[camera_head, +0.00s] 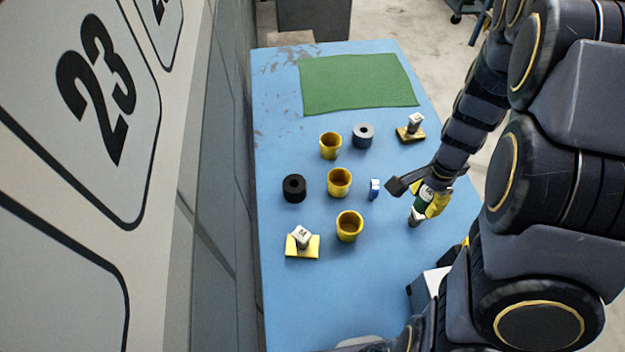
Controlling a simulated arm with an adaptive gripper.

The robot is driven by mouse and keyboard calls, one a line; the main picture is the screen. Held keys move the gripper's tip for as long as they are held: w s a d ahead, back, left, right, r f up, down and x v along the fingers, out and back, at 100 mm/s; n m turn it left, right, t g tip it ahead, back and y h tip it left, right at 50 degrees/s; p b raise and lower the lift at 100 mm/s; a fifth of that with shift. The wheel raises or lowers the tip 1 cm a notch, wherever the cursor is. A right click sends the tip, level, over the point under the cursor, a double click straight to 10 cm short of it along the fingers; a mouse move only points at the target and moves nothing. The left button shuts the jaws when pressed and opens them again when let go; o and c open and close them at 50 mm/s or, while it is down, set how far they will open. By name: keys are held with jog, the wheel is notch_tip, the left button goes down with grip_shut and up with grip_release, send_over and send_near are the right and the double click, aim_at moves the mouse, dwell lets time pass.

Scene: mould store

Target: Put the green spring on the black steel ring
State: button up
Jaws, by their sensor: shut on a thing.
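My gripper (421,207) is at the right side of the blue table, partly hidden by my own arm. A small green and white piece (425,196) shows at the gripper and looks like the green spring held in it; its coils are too small to make out. The black steel ring (287,190) is a short dark cylinder with a hole in its top. It stands on the table well to the left of my gripper, and nothing shows on it.
Yellow cups (331,146) stand in a column mid-table. A grey ring (363,137), a small blue piece (375,189) and pale blocks on yellow plates (294,252) stand around them. A green mat (360,82) lies at the far end. A wall borders the table's left edge.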

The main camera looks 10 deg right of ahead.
jog(key=w+a+r+n, duration=0.1)
jog(key=a+r+n, duration=0.1)
jog(key=a+n, duration=0.65)
jog(key=a+r+n, duration=0.2)
jog(key=a+n, duration=0.3)
jog(key=a, duration=0.7)
send_over(294, 184)
notch_tip(294, 184, down, 10)
jog(key=shift+d+r, duration=0.1)
jog(key=shift+r, duration=0.05)
jog(key=shift+w+f, duration=0.15)
jog(key=shift+f, duration=1.5)
jog(key=shift+f, duration=0.1)
jog(key=o, duration=1)
jog(key=shift+f, duration=0.1)
